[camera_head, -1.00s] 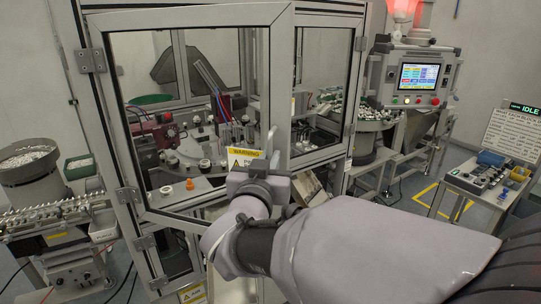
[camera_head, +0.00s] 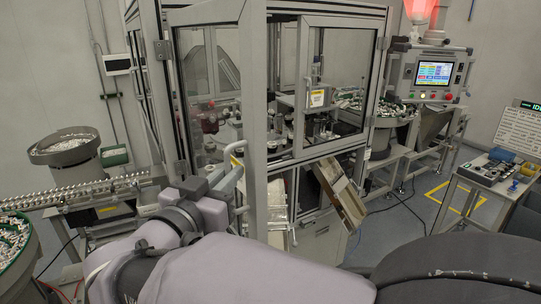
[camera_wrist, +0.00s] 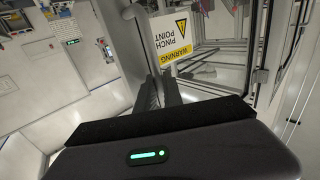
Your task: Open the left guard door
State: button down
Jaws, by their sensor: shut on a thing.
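The left guard door (camera_head: 254,100) is a grey metal frame with a clear pane, hinged on its left side at the cell. It stands swung outward, its free edge toward me and apart from the closed right guard door (camera_head: 298,90). My gripper (camera_head: 222,182) is at the pale handle (camera_head: 238,172) on the free edge and is shut on it. In the wrist view, the dark fingers (camera_wrist: 163,92) close around the handle bar (camera_wrist: 146,50), beside a yellow and white pinch-point warning label (camera_wrist: 170,38). The exact finger contact is partly hidden.
A bowl feeder (camera_head: 65,148) and a track of parts (camera_head: 85,190) stand left of the door. An open chute (camera_head: 340,190) juts out below the right door. A touch-screen panel (camera_head: 434,73) and a small table (camera_head: 480,190) are at the right.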

jog(key=shift+s+a+r, duration=0.1)
jog(key=shift+s+a, duration=0.2)
jog(key=shift+a, duration=0.25)
jog(key=c, duration=1.5)
grip_release()
jog(key=v, duration=1.2)
jog(key=shift+b, duration=0.4)
